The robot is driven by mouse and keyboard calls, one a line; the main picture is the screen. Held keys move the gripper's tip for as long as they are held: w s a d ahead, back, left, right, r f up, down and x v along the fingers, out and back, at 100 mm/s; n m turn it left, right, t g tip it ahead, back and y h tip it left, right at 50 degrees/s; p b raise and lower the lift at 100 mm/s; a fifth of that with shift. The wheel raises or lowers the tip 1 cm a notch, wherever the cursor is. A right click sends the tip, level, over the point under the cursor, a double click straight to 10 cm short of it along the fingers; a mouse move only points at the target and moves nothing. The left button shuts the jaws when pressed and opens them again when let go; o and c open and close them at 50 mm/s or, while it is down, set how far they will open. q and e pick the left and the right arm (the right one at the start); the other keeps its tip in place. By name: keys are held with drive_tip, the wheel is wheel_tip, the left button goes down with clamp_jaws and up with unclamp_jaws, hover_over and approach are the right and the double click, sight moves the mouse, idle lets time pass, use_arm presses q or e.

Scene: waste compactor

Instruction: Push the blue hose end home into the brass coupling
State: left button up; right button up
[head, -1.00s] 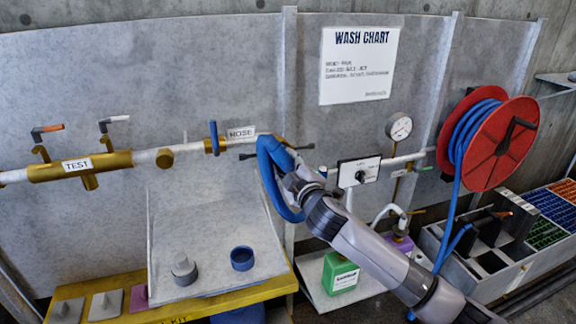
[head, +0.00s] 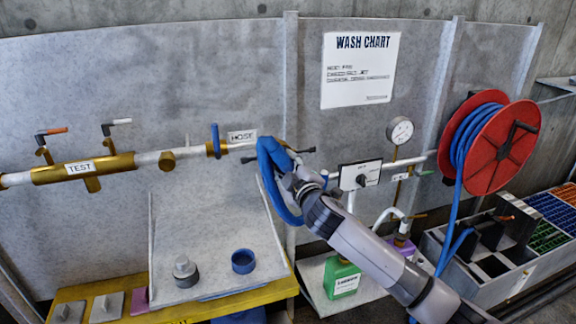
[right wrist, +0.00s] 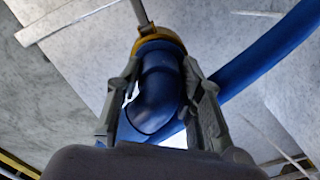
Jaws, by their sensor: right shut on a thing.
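The blue hose end (right wrist: 155,95) is between the two fingers of my right gripper (right wrist: 160,72), which is shut on it. In the head view the blue hose (head: 272,175) loops down beside my right gripper (head: 288,176), at the right end of the pipe below the HOSE label. A brass ring (right wrist: 160,42) of the coupling shows at the far end of the hose end in the right wrist view. Hose end and brass ring appear in line and touching; how deep the hose end sits is hidden. My left gripper is not in view.
The pipe carries a blue-handled valve (head: 214,140) and a TEST section (head: 82,170). A gauge (head: 399,130) and a control box (head: 359,174) are right of the hose. A red reel (head: 500,145) stands farther right. A grey sloped tray (head: 215,220) lies below the pipe.

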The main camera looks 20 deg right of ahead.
drive_tip(key=shift+w+r, duration=0.1)
drive_tip(key=shift+r, duration=0.3)
drive_tip(key=o, duration=1.2)
drive_tip(key=shift+w+a+f, duration=0.1)
drive_tip(key=shift+w+f, duration=0.15)
drive_tip(key=shift+o, duration=0.6)
drive_tip(key=shift+s, duration=0.1)
drive_tip(key=shift+o, duration=1.2)
drive_tip(key=shift+f, duration=0.2)
drive_tip(key=shift+s, duration=0.1)
